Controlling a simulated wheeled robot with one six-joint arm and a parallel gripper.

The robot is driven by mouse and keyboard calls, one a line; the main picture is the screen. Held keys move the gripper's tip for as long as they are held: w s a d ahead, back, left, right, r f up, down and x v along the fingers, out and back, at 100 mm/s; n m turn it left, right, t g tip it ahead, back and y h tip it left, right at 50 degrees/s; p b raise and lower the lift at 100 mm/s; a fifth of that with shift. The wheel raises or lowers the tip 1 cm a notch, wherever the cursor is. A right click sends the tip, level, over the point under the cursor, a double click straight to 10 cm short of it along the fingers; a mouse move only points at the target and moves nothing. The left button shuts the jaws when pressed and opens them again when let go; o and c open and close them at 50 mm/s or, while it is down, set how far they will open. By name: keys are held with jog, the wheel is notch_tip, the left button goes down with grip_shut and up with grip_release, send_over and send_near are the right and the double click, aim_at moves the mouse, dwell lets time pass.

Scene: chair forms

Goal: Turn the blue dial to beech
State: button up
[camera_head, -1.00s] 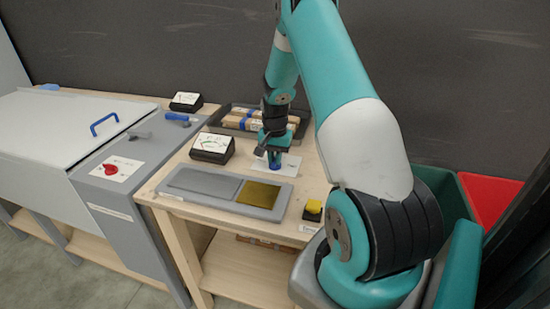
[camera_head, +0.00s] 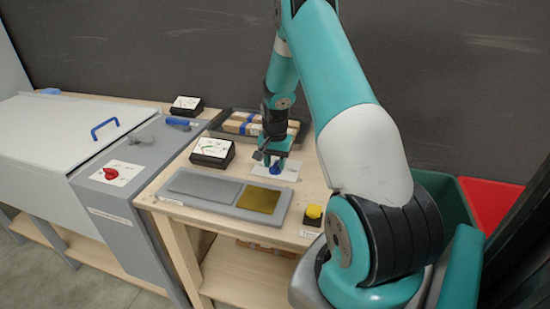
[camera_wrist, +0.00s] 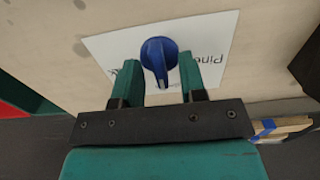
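The blue dial (camera_wrist: 158,56) sits on a white card (camera_wrist: 105,45) on the wooden bench. In the wrist view its raised pointer lies roughly lengthwise, between the lines of my two green fingers. Part of the word "Pine" shows at the card's right; other lettering is hidden behind a finger. My gripper (camera_wrist: 162,75) is open, with one finger on each side of the dial's near part. I cannot tell whether they touch it. In the head view the dial (camera_head: 276,169) shows just below my gripper (camera_head: 271,162), on the card (camera_head: 289,174).
A grey panel with a yellow plate (camera_head: 258,199) lies in front of the card. A yellow button (camera_head: 313,212) is at the right. A gauge (camera_head: 212,149) stands left. A tray of wooden pieces (camera_head: 246,122) is behind. A grey cabinet with a red knob (camera_head: 110,173) stands further left.

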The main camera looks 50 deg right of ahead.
aim_at(275, 164)
notch_tip(275, 164, up, 17)
jog(key=b, duration=0.1)
jog(key=shift+r+b, duration=0.2)
jog(key=shift+b, duration=0.2)
jog(key=shift+s+a, duration=0.1)
dwell(0.4)
